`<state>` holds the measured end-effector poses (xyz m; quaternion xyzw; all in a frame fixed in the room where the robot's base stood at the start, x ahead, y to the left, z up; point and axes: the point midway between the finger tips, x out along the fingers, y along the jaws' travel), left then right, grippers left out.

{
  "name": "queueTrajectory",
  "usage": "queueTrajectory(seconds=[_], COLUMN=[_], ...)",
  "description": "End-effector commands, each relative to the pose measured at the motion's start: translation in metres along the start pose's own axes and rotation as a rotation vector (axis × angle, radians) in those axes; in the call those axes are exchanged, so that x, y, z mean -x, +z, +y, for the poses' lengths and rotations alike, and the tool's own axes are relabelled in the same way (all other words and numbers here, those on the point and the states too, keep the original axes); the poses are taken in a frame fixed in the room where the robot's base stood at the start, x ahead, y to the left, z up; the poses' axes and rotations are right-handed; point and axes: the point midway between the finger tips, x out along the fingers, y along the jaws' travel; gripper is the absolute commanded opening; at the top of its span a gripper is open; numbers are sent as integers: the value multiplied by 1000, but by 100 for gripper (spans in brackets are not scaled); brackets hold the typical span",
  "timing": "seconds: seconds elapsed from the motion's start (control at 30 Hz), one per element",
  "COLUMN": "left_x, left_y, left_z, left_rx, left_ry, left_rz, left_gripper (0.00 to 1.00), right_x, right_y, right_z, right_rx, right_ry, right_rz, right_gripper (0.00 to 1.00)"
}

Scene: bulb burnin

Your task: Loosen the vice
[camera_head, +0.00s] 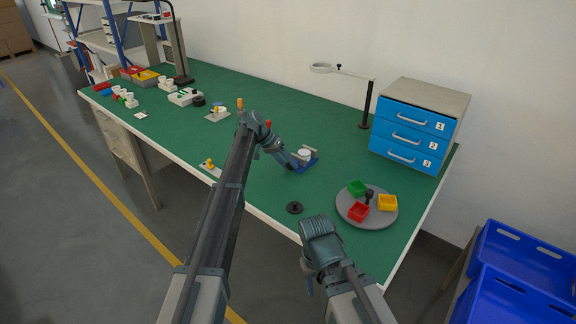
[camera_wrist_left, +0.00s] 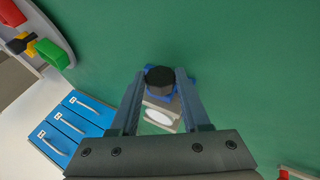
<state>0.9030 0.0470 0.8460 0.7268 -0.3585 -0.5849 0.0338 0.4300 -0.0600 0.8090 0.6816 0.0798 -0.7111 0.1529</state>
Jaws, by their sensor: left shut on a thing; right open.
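The vice (camera_head: 312,160) is a small blue-based block with pale grey jaws, standing on the green bench right of the middle. In the left wrist view its pale part (camera_wrist_left: 160,118) shows between my fingers, with a white round thing in it. My left gripper (camera_head: 293,165) reaches down to the vice's near left side. In the left wrist view the gripper (camera_wrist_left: 161,77) is shut on the vice's black round knob (camera_wrist_left: 160,76), one finger on each side. My right gripper (camera_head: 318,228) is open and empty near the bench's front edge, apart from the vice; its fingertips are hard to see.
A black disc (camera_head: 294,208) lies near the front edge. A grey round tray (camera_head: 349,213) with red, green and yellow bins stands right of the vice. Blue drawers (camera_head: 405,138) and a magnifier lamp (camera_head: 366,105) stand behind. Small fixtures (camera_head: 217,114) lie to the left.

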Motion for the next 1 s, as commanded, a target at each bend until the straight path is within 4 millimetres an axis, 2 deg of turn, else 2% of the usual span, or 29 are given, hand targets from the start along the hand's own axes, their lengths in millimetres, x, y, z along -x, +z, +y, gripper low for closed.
queueTrajectory(seconds=[0.37,0.4,0.53,1.0], left_x=[0,0,0,6], left_y=[2,2,1,0], left_z=[0,0,0,0], left_rx=[3,3,3,2], left_ry=[2,2,2,2], left_rz=[-4,-4,-2,0], left_gripper=[0,52,75,76], right_x=[0,0,0,5], right_y=[0,0,0,0], right_z=[0,0,0,0], right_rx=[0,0,0,0], right_ry=[0,0,0,0], right_rz=[0,0,0,0], right_gripper=[50,50,50,50])
